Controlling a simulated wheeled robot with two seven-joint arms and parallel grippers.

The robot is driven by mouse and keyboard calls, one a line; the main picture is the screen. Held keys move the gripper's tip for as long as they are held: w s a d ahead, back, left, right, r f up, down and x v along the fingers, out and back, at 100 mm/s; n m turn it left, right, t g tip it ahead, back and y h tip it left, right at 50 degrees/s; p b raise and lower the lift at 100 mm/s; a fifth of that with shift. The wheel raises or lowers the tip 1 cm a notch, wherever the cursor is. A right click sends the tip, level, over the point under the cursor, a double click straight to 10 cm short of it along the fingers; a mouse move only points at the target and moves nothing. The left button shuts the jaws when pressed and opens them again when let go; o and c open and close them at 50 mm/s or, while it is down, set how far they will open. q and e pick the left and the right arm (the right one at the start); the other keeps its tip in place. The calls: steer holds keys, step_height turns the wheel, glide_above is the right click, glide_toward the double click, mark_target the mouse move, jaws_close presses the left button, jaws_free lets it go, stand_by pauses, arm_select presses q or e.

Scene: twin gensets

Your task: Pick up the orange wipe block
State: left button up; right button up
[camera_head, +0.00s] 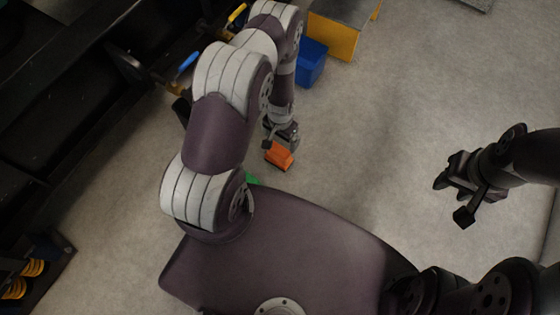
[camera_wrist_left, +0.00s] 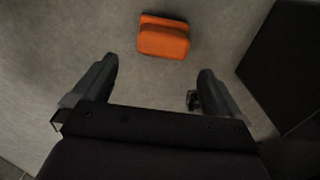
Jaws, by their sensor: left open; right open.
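The orange wipe block (camera_head: 278,155) lies on the grey floor near the middle of the head view, with the tip of my left arm just above it in the picture. In the left wrist view the block (camera_wrist_left: 163,40) shows at the top centre, ahead of the fingertips and lined up with the gap between them. My left gripper (camera_wrist_left: 155,75) is open and empty, apart from the block. In the head view its fingers are small and partly hidden by the arm. My right gripper (camera_head: 449,181) is open and empty at the right, over bare floor.
A blue bin (camera_head: 311,62) and a yellow panel (camera_head: 335,37) stand at the top. Dark machinery (camera_head: 60,85) runs along the left, with a blue handle (camera_head: 188,62) and yellow coils (camera_head: 33,267). A green thing (camera_head: 252,179) shows partly behind my arm. The floor between the arms is clear.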

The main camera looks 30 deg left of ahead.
mark_target(279, 149)
arm_select(q)
steer(key=f+b, duration=0.1)
steer(key=f, duration=0.2)
steer(key=f+b, duration=0.2)
steer(key=f, duration=0.1)
steer(key=shift+a+f, duration=0.2)
steer(key=shift+f, duration=0.05)
step_height(279, 149, down, 5)
steer(key=b, duration=0.5)
steer(key=shift+f, duration=0.15)
arm_select(e)
step_height(279, 149, down, 9)
arm_select(q)
steer(key=shift+r, duration=0.2)
steer(key=c, duration=0.8)
arm_select(e)
steer(key=shift+a+r, duration=0.1)
